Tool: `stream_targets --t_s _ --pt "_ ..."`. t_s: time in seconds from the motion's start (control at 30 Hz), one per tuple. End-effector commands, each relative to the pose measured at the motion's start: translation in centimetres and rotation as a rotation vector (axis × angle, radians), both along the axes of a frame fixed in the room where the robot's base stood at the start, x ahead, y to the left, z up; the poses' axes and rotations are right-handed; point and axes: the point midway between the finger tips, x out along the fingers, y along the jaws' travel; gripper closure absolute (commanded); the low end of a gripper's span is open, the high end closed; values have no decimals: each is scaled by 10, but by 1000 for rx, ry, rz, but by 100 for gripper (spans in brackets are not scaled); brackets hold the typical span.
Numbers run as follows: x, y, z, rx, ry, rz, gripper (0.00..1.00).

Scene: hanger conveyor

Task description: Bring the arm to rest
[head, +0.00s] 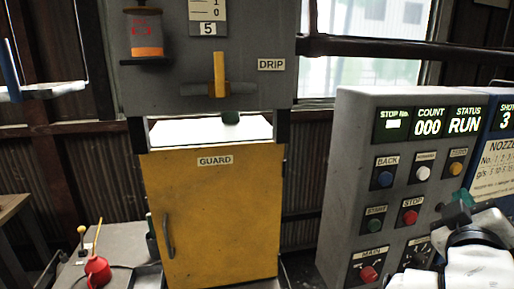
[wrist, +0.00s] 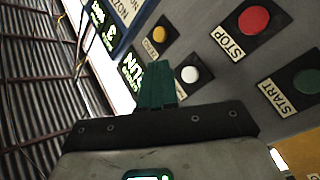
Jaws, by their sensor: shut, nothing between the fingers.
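My gripper (head: 458,205) is at the lower right of the head view, in front of the grey control panel (head: 352,125). In the wrist view its green fingers (wrist: 156,78) are together, with nothing seen between them. The panel fills much of that view, with a white button (wrist: 190,74) just right of the fingertips. I cannot tell how far the fingertips are from the panel. My white arm covers the panel's lower right part.
The panel has a red STOP button (head: 410,217), a green START button (head: 375,226) and a red MAIN knob (head: 368,273). Its display reads COUNT 000 and STATUS RUN. A yellow GUARD door (head: 215,220) is shut at centre. A red oil can (head: 97,270) stands at lower left.

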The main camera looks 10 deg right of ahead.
Motion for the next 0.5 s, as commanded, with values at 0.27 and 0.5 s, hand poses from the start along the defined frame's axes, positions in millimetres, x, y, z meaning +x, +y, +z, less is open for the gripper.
stream_targets --t_s 0.27,0.5 --pt "-9 17 -140 313 235 89 100" --pt "-73 57 -289 693 537 93 100"
